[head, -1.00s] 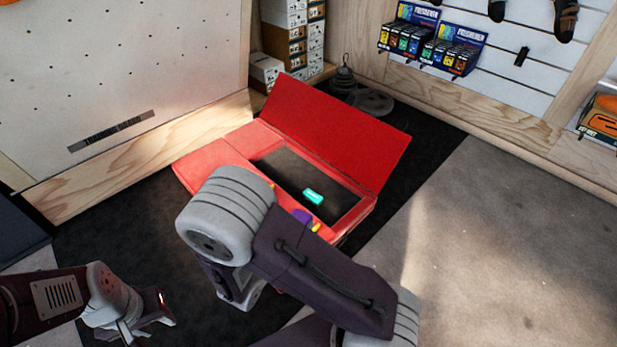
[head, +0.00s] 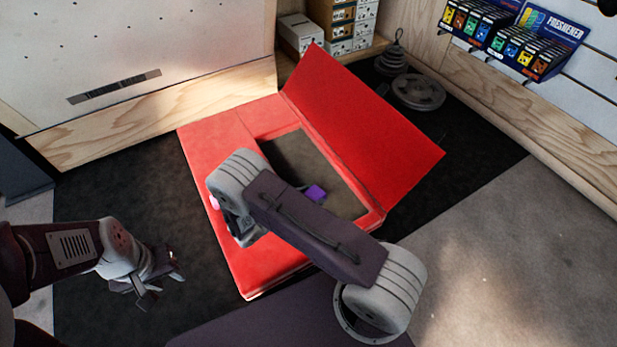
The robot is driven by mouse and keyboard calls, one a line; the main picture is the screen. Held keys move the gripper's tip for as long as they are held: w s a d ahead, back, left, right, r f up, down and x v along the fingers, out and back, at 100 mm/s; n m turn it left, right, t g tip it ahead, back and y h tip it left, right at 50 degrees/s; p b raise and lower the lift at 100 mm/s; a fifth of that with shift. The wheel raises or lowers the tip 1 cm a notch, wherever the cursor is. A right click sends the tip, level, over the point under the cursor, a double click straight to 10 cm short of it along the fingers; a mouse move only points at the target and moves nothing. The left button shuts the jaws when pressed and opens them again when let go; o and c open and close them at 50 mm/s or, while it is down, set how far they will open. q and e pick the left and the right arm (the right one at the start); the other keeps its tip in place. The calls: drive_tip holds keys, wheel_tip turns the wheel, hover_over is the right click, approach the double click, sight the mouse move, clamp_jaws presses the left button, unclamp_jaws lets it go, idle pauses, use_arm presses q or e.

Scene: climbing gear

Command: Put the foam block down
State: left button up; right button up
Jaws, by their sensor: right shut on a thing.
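A small purple block (head: 315,193), which I take for the foam block, shows over the dark recess of an open red case (head: 275,268). My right arm crosses in front and hides part of the block. A little grey tip of my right gripper (head: 303,187) shows against the block; the rest is hidden behind the forearm. The gripper appears shut on the block; whether the block touches the recess floor cannot be told. My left gripper (head: 160,280) is low at the left, away from the case, with its fingers apart and empty.
The red lid (head: 360,130) stands raised behind the recess. A small pink thing (head: 214,202) shows at the left of my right wrist. Carpet is clear at the right.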

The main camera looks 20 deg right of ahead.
drive_tip(key=s+d+f+m+g+b, duration=0.15)
drive_tip(key=d+f, duration=0.25)
drive_tip(key=f, duration=0.4)
drive_tip(key=s+d+f+m+g+b, duration=0.1)
drive_tip(key=s+d+f+g+b, duration=0.2)
drive_tip(key=f, duration=0.5)
drive_tip(key=shift+t+h, duration=0.3)
drive_tip(key=shift+t, duration=0.25)
drive_tip(key=w+d+f+b, duration=0.2)
drive_tip(key=d, duration=0.1)
drive_tip(key=w+d+f+b, duration=0.2)
drive_tip(key=w+d+b, duration=0.1)
drive_tip(key=w+d+f+b, duration=0.2)
drive_tip(key=w+b, duration=0.1)
drive_tip(key=shift+w+d+f, duration=0.1)
drive_tip(key=shift+d+f, duration=0.3)
drive_tip(key=shift+w+d, duration=0.2)
drive_tip(key=shift+r, duration=0.15)
wheel_tip(320, 180, down, 4)
drive_tip(key=b, duration=0.4)
drive_tip(key=shift+f, duration=0.25)
drive_tip(key=shift+r, duration=0.3)
drive_tip(key=shift+f, duration=0.2)
